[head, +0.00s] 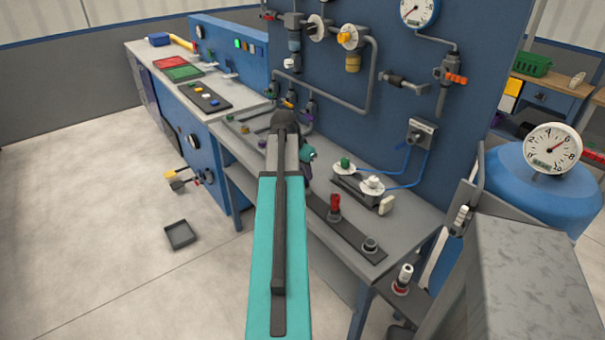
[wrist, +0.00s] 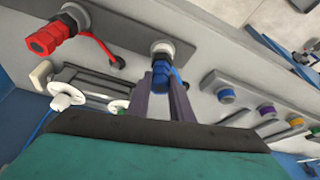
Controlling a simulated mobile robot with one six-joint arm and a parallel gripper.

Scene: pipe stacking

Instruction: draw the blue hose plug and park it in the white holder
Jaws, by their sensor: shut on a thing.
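The blue hose plug (wrist: 160,72) is at the centre of the wrist view, against a grey round socket (wrist: 164,48) with a pale rim. I cannot tell whether it is still seated in the socket or just clear of it. My gripper (wrist: 163,88) is shut on the blue plug, with one dark finger on each side. In the head view my own arm hides the plug and fingertips. I cannot pick out the white holder for certain; a small cream-white block (head: 385,204) stands on the bench, and shows in the wrist view (wrist: 40,73).
A red plug (head: 335,203) stands on the dark bench strip, beside an empty-looking grey socket (head: 370,244). A box with a green knob (head: 344,163) and a white knob (head: 372,182) is behind them. Stubs with blue (wrist: 226,95) and purple (wrist: 266,110) rings are nearby.

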